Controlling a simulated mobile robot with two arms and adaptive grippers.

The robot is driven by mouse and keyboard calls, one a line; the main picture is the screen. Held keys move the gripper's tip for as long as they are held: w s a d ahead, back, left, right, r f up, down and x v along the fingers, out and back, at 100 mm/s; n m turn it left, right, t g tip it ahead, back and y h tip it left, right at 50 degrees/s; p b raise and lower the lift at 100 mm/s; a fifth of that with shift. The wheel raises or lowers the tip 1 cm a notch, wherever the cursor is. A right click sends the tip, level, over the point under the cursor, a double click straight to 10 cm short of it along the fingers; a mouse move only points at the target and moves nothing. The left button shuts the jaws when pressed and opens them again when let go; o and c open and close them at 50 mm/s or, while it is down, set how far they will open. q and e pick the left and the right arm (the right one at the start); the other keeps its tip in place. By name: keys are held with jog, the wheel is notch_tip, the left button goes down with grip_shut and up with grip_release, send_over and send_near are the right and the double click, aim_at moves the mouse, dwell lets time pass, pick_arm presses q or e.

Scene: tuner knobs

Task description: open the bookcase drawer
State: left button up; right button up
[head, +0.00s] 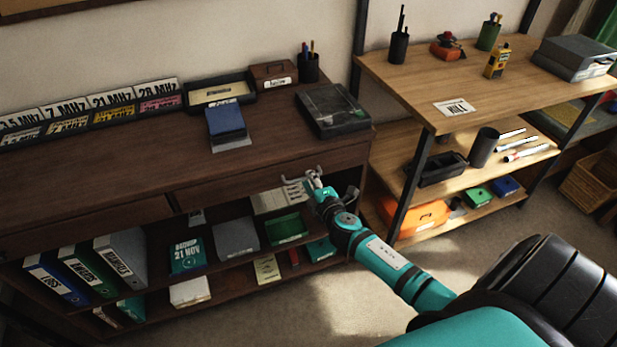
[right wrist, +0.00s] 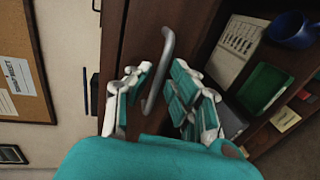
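The dark wooden bookcase (head: 120,190) stands at the left in the head view, with a right drawer front (head: 225,190) under its top that looks flush with the case. My right gripper (head: 313,180) is at the right part of this drawer front. In the right wrist view, the drawer's grey bar handle (right wrist: 160,68) stands between the two spread fingers of my right gripper (right wrist: 157,88). The fingers look apart from the handle on both sides. The gripper is open, and I cannot tell how deep the handle sits between the fingers. My left gripper is not in view.
A blue box (head: 227,122), a black device (head: 332,109) and a tray (head: 219,92) sit on the bookcase top. Binders (head: 122,258) and a green tray (head: 286,229) stand on shelves below. A wooden workbench (head: 450,80) stands close at the right. Floor (head: 340,300) is clear in front.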

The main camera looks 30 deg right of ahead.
jog(key=shift+x, duration=1.2)
grip_shut()
